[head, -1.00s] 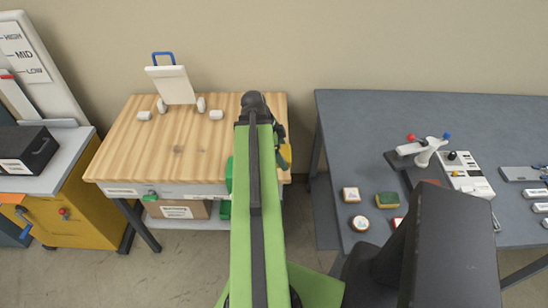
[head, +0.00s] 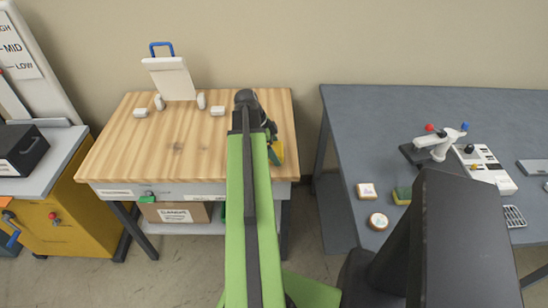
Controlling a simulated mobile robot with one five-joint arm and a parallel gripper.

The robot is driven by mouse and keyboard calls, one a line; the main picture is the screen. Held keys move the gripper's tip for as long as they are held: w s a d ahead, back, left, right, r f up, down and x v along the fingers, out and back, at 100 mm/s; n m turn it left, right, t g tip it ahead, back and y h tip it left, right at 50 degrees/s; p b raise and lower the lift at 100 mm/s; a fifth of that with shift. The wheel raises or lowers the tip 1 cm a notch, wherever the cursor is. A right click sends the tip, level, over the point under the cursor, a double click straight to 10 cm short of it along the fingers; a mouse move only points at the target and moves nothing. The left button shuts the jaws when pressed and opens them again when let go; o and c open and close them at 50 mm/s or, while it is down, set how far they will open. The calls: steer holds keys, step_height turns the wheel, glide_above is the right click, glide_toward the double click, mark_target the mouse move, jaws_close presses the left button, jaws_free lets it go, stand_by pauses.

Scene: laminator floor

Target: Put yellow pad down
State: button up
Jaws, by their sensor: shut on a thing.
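A small piece of the yellow pad (head: 278,150) shows at the right side of my arm, over the right part of the wooden table top (head: 180,150). My gripper (head: 271,132) is a dark shape at the far end of my green arm, shut on the yellow pad. The arm hides most of the gripper and pad. I cannot tell whether the pad touches the table top.
A white angled stand (head: 171,77) with a blue handle and several white blocks sit at the table's back. The front left of the table is clear. A grey table (head: 350,130) at right holds pads and a device (head: 440,142).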

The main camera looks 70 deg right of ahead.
steer(key=shift+f, duration=0.75)
steer(key=shift+r, duration=0.3)
steer(key=shift+f, duration=0.3)
steer(key=o, duration=1.1)
steer(key=shift+a, duration=0.1)
steer(key=shift+r+p, duration=0.3)
steer(key=shift+r, duration=0.15)
steer(key=p+v, duration=1)
steer(key=v, duration=0.1)
steer(key=shift+w+r+p, duration=0.15)
steer(key=shift+r+p, duration=0.15)
steer(key=shift+p, duration=0.05)
